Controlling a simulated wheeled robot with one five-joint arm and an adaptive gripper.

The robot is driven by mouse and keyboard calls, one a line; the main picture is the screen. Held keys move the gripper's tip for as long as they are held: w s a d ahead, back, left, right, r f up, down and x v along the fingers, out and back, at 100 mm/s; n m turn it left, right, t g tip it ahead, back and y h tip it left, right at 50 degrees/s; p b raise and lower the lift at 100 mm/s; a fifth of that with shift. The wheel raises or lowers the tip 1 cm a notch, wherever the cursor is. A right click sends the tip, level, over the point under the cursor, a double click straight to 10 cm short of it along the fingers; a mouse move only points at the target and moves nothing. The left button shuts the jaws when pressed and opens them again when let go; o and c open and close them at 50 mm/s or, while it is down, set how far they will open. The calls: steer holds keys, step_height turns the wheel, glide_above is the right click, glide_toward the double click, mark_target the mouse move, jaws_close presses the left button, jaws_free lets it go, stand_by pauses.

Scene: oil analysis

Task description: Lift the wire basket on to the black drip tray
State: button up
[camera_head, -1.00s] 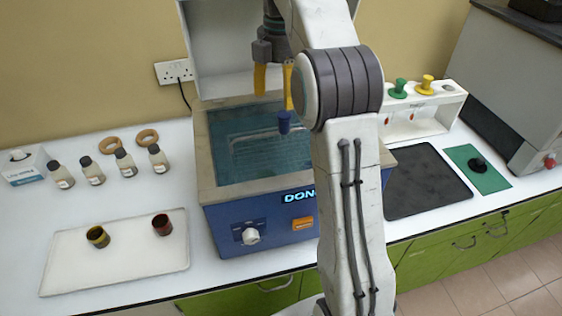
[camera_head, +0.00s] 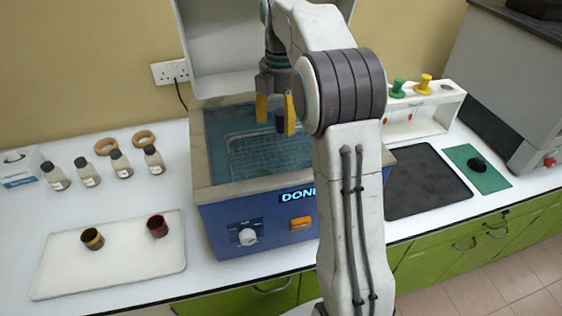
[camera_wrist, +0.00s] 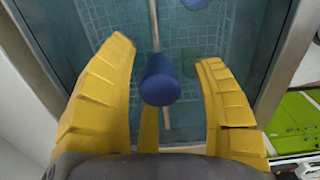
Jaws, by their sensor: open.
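The wire basket (camera_head: 262,153) sits in the liquid of the blue bath (camera_head: 262,222); its mesh also shows in the wrist view (camera_wrist: 218,42). A blue grip (camera_wrist: 160,80) on a thin rod stands up over the basket, and the head view shows it behind a yellow finger (camera_head: 280,121). My gripper (camera_head: 276,109) is open above the bath, pointing down. In the wrist view its yellow fingers (camera_wrist: 168,88) are on either side of the blue grip, with gaps visible. The black drip tray (camera_head: 424,182) lies flat and empty to the right of the bath.
A green mat (camera_head: 490,178) with a dark object lies right of the drip tray. A white rack (camera_head: 425,112) stands behind it. A white tray (camera_head: 115,272) with two small cups, several bottles and two rings are on the left. The bath's raised lid (camera_head: 220,45) stands behind my gripper.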

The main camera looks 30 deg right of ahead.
steer(key=shift+c, duration=0.4)
jaws_close()
stand_by(0.4)
